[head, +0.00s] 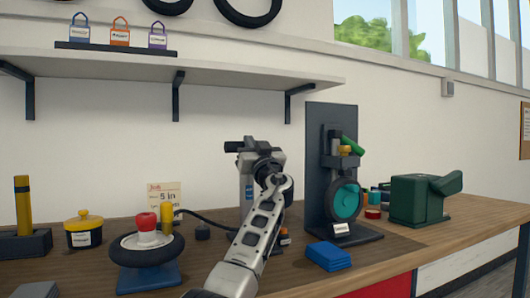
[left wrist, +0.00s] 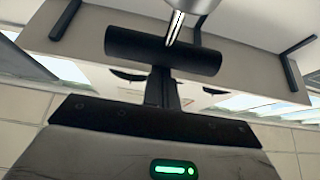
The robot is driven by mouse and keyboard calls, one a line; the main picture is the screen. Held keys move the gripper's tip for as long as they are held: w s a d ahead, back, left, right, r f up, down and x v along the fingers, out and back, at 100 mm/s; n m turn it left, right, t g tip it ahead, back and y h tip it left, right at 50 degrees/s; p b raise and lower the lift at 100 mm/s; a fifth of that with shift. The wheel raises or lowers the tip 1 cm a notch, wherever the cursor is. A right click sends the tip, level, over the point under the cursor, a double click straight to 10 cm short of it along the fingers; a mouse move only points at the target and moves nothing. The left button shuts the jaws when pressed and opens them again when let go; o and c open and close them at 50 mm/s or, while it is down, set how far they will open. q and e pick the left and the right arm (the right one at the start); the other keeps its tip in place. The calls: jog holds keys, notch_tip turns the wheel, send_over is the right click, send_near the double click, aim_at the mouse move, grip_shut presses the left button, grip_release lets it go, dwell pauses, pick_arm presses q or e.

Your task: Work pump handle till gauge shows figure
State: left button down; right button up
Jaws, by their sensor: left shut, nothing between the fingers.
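The pump's black crossbar handle (left wrist: 140,45) shows large in the left wrist view, with a thin silver rod joining it to a silver body at the top edge. In the head view the handle (head: 234,146) stands high over the bench, and the pump (head: 247,192) is partly hidden by my left arm. My left gripper (head: 256,160) is at the handle, shut and empty; its closed fingers (left wrist: 162,90) meet or nearly meet the bar, and I cannot tell whether they touch. A card (head: 165,192) reads "5 in". I cannot make out a gauge reading. My right gripper is out of view.
A tyre (head: 128,254) with a red-topped part lies left of my arm, near a yellow-lidded pot (head: 84,230). A dark stand (head: 318,150) with a wheel, blue pads (head: 328,256) and a green box (head: 412,202) are right. A shelf (head: 230,73) overhangs the bench.

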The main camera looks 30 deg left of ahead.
pick_arm(q)
jog(key=b+v, duration=0.2)
jog(key=v, duration=0.8)
jog(key=shift+r, duration=0.15)
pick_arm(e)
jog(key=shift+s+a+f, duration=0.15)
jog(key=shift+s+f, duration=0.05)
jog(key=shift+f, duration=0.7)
pick_arm(q)
jog(key=shift+d, duration=0.15)
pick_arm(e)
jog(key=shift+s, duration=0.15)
